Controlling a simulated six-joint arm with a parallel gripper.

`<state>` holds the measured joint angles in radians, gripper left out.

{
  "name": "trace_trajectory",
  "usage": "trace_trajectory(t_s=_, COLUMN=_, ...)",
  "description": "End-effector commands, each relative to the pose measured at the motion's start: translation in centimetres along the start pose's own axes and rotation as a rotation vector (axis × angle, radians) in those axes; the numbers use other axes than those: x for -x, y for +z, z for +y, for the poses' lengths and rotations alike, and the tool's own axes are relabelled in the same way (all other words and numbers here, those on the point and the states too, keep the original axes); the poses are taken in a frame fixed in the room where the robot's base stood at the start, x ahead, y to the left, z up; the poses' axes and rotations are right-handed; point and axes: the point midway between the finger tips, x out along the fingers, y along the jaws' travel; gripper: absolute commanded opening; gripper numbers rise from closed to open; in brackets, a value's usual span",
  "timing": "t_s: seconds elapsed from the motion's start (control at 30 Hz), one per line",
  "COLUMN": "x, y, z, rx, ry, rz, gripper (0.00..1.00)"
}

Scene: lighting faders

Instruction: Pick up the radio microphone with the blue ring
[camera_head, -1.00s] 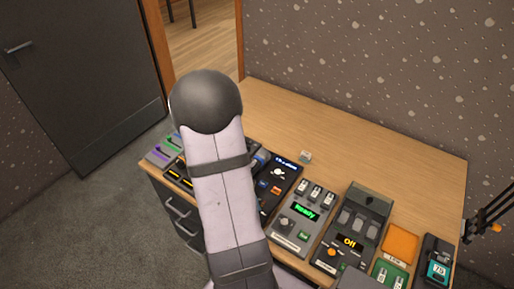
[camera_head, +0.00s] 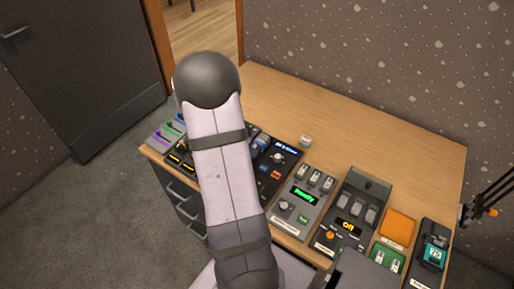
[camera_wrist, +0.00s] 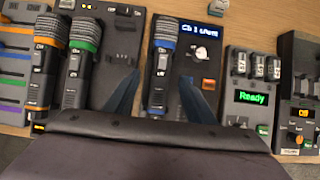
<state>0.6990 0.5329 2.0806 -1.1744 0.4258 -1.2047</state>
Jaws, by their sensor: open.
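The microphone with the blue ring (camera_wrist: 161,62) stands out in the wrist view, with a dark ribbed head, a blue band and a grey body with a small display. It lies lengthwise away from me on a dark panel. My gripper (camera_wrist: 160,80) is open, with one finger on each side of this microphone; contact cannot be told. A green-ringed microphone (camera_wrist: 80,65) lies left of the left finger. An orange-ringed microphone (camera_wrist: 46,55) lies farther left. In the head view my own arm hides the gripper and most of the microphones.
Right of the blue-ringed microphone are a panel knob (camera_wrist: 199,52), a fader box reading "Ready" (camera_head: 304,196) and one reading "Off" (camera_head: 348,226). An orange pad (camera_head: 398,229) sits farther right. A small pale block (camera_head: 305,141) is behind. The table's back half (camera_head: 370,140) is bare.

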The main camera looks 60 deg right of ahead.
Motion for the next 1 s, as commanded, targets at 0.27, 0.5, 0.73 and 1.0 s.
trace_trajectory(t_s=0.27, x=-1.4, y=-0.1, z=-0.1, rx=-0.002, ry=0.0, rz=0.001, gripper=0.5)
trace_trajectory(t_s=0.5, x=-3.4, y=-0.2, z=-0.3, rx=-0.003, ry=-0.003, rz=0.003, gripper=0.5)
trace_trajectory(t_s=0.73, x=-6.0, y=-0.2, z=-0.3, rx=-0.003, ry=-0.002, rz=0.002, gripper=0.5)
trace_trajectory(t_s=1.0, x=-6.6, y=-0.2, z=-0.3, rx=-0.003, ry=0.001, rz=0.001, gripper=0.5)
